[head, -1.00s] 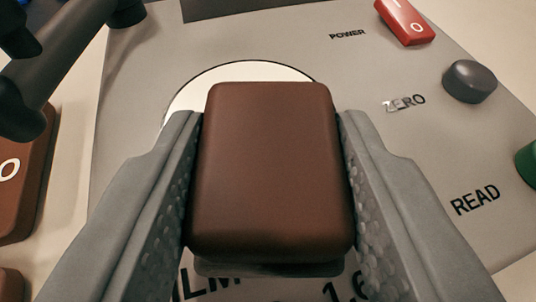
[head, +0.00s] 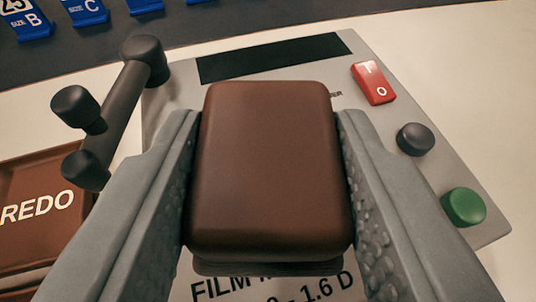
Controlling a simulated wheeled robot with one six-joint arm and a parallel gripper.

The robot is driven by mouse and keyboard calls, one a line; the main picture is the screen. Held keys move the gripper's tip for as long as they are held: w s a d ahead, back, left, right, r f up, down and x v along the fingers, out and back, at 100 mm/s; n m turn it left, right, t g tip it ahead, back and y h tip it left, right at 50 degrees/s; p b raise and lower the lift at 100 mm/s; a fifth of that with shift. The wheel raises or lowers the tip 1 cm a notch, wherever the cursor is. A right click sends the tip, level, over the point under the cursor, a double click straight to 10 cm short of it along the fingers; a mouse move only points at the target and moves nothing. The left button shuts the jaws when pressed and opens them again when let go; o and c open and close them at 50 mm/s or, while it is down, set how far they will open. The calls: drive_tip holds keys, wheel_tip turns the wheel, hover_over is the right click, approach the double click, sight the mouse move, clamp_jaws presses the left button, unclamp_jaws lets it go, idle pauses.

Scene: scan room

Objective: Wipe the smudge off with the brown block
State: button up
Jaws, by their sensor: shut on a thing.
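My gripper (head: 272,160) is shut on the brown block (head: 268,170), with one grey jaw against each side. The block has rounded edges and fills the middle of the head view. It is held over a grey panel device (head: 210,100) and hides much of its middle, including the white disc. Whether the block touches the panel I cannot tell. No smudge shows now; the block and jaws cover part of the panel face.
The panel has a dark display (head: 270,57), a red switch (head: 374,83), a dark knob (head: 415,139) and a green button (head: 463,206). A dark-handled arm (head: 122,105) stands at left. A brown REDO tray (head: 35,205) lies left. Blue size markers (head: 85,12) stand behind. The table at right is clear.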

drive_tip(key=shift+r, duration=0.1)
drive_tip(key=shift+r, duration=1.4)
drive_tip(key=shift+s, duration=0.1)
